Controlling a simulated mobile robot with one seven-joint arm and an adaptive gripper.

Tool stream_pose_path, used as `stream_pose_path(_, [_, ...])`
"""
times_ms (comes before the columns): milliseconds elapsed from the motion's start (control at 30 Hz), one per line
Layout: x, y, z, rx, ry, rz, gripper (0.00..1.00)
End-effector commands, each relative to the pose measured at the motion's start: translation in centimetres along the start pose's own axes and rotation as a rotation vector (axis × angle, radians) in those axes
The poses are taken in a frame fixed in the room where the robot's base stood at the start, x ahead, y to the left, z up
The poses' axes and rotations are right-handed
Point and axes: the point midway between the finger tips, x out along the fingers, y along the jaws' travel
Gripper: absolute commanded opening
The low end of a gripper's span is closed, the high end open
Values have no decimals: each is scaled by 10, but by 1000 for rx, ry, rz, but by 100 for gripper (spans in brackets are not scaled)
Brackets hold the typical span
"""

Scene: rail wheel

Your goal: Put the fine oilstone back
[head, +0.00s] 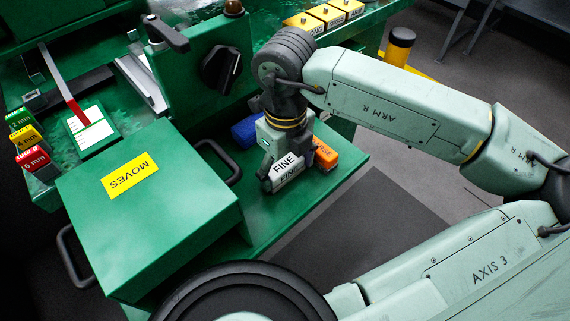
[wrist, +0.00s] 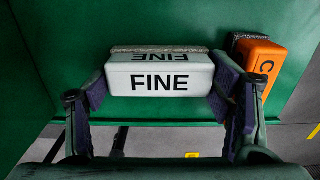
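The fine oilstone, a white block marked FINE (head: 286,172), is at the green shelf beside the machine. In the wrist view the fine oilstone (wrist: 160,78) sits between the two finger pads. My gripper (head: 290,166) points down over it. In the wrist view my gripper (wrist: 163,88) has one pad against each end of the block, so it looks shut on it. Whether the block rests on the shelf or hangs just above it, I cannot tell.
An orange block (head: 326,155) lies close right of my gripper; it also shows in the wrist view (wrist: 258,62). A blue block (head: 246,130) lies behind. A green box labelled MOVES (head: 150,210) stands left. The green shelf (head: 262,220) is bare in front.

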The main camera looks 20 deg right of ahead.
Motion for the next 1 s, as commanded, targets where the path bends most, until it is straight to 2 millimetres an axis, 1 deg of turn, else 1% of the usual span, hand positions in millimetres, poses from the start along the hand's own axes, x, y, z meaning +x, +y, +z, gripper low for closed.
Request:
stream_pose_path(333, [-1, 0, 0, 0, 0, 0, 80])
stream_pose_path(500, [-9, -1, 0, 1, -1, -2, 80])
stream_pose_path(567, [-18, -1, 1, 1, -2, -4, 80])
stream_pose_path(900, [-90, 0, 1, 1, -2, -3, 80])
stream_pose_path(1000, [-106, -1, 0, 1, -1, -2, 80])
